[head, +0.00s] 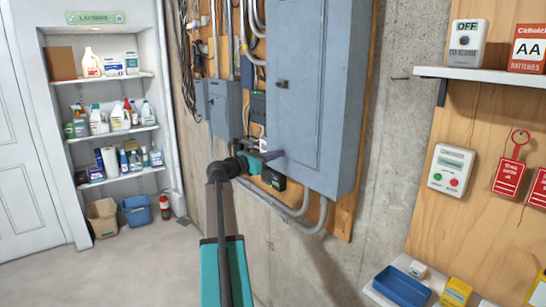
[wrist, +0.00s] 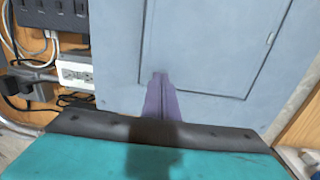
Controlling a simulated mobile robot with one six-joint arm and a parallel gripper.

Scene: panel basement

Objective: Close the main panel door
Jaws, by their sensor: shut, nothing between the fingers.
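The main panel (head: 345,120) is a large grey metal box on the wall. Its grey door (head: 306,75) looks flush with the box front, with a small dark latch (head: 282,84) at its left edge. I cannot tell whether it is latched. In the wrist view the door (wrist: 205,40) fills the upper middle, its lower edge showing as a dark seam. My gripper (head: 270,155) is at the panel's lower left; its purple fingers (wrist: 160,95) are together and empty, their tips overlapping the door's lower left corner. I cannot tell whether they touch it.
A smaller grey box (head: 225,108) and conduits are left of the panel. A white outlet (wrist: 76,73) with plugged cords is close to my gripper. A shelf (head: 480,75) and blue bin (head: 402,287) are at right. The floor (head: 140,265) at left is clear.

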